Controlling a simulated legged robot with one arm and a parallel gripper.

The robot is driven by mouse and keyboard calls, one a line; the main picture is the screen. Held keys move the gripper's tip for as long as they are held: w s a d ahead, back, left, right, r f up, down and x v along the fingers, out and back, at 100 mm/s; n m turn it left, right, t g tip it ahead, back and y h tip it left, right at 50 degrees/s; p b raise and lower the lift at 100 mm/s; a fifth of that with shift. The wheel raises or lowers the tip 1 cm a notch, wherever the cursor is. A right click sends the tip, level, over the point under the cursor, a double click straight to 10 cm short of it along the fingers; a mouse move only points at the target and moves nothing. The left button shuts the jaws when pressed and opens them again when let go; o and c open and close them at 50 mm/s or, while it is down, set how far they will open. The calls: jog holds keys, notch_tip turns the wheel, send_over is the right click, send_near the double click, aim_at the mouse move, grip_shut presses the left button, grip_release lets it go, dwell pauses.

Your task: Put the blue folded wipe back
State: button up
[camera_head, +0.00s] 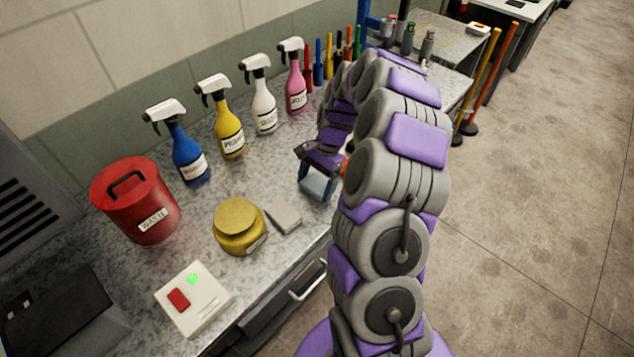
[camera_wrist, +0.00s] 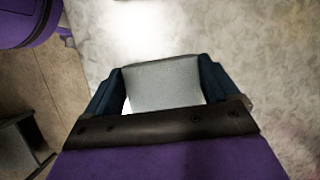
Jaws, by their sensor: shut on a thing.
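My gripper (camera_head: 318,182) is above the counter near its front edge, to the right of the yellow jar. It is shut on a folded wipe, which looks pale blue-grey in the head view (camera_head: 318,187) and greyer in the wrist view (camera_wrist: 165,84). The wipe spans the gap between the two dark blue fingers. I cannot tell whether the held wipe touches the counter.
The counter (camera_head: 262,178) holds a yellow jar (camera_head: 239,227), a red WASH can (camera_head: 137,200), a white box with a red button (camera_head: 194,299) and a row of spray bottles (camera_head: 228,125). Coloured tools (camera_head: 330,60) stand at the back. A clear strip lies between bottles and gripper.

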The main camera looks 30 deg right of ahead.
jog(key=o, duration=0.6)
jog(key=shift+d+f, duration=0.1)
jog(key=shift+d, duration=0.1)
jog(key=shift+o, duration=0.4)
jog(key=shift+d+f, duration=0.1)
jog(key=shift+d, duration=0.8)
jog(key=r, duration=0.2)
jog(key=r+p, duration=0.1)
jog(key=r, duration=0.2)
jog(key=shift+w+d+r+p, duration=0.15)
jog(key=shift+w+r+p, duration=0.2)
jog(key=shift+p, duration=0.05)
jog(key=d+r+p, duration=0.2)
jog(key=d+r, duration=0.2)
jog(key=r, duration=0.2)
notch_tip(320, 180, up, 5)
jog(key=n, duration=0.3)
send_over(322, 180)
jog(key=s+a, duration=0.2)
jog(key=a, duration=0.2)
jog(key=s+a+r+n+h, duration=0.2)
jog(key=s+a+r+n, duration=0.3)
jog(key=s+a, duration=0.4)
jog(key=s+a+f+n+h, duration=0.1)
jog(key=s+n, duration=0.5)
jog(key=s, duration=1.5)
jog(key=shift+s+a+f+h, duration=0.2)
jog(key=shift+s+a+h, duration=0.15)
jog(key=shift+h, duration=0.25)
